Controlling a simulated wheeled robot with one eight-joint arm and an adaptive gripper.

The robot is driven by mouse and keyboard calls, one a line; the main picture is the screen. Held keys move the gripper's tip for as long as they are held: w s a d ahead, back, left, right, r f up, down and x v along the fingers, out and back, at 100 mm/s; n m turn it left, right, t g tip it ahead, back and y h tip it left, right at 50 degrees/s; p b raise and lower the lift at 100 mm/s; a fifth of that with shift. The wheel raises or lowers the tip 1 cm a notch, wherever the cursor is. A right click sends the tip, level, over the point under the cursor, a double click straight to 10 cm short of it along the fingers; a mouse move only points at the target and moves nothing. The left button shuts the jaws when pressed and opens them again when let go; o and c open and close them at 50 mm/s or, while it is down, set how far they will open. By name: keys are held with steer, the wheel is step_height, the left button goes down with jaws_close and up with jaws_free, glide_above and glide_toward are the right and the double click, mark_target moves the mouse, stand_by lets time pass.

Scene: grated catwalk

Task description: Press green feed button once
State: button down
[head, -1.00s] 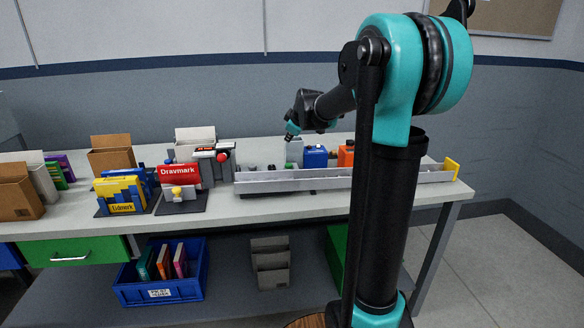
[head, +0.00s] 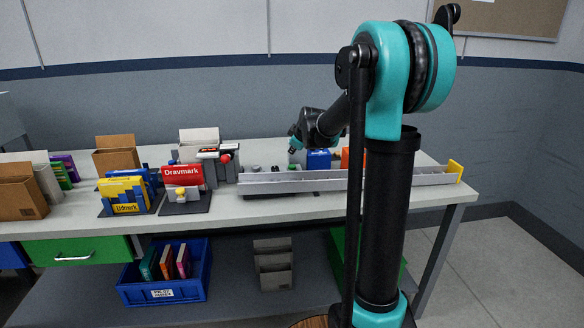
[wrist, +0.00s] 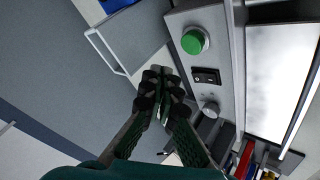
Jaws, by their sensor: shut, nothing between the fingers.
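The green button (wrist: 194,40) is a round domed cap in a pale collar on a grey panel (wrist: 182,19), near the top of the wrist view. My gripper (wrist: 163,78) is shut and empty. Its fingertips show left of and below the button in the picture, apart from it. In the head view my gripper (head: 294,146) hangs over the back of the bench, beside the blue container. I cannot make out the button in the head view.
The same panel carries a black rocker switch (wrist: 206,76) and a grey knob (wrist: 210,108). In the head view a blue container (head: 318,159) and a long grey rail (head: 330,182) are close to my arm. A red Dravmark box (head: 183,175) stands left.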

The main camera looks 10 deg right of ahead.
mark_target(293, 167)
steer(key=shift+f, duration=1.7)
steer(key=shift+f, duration=0.1)
steer(key=shift+f, duration=0.3)
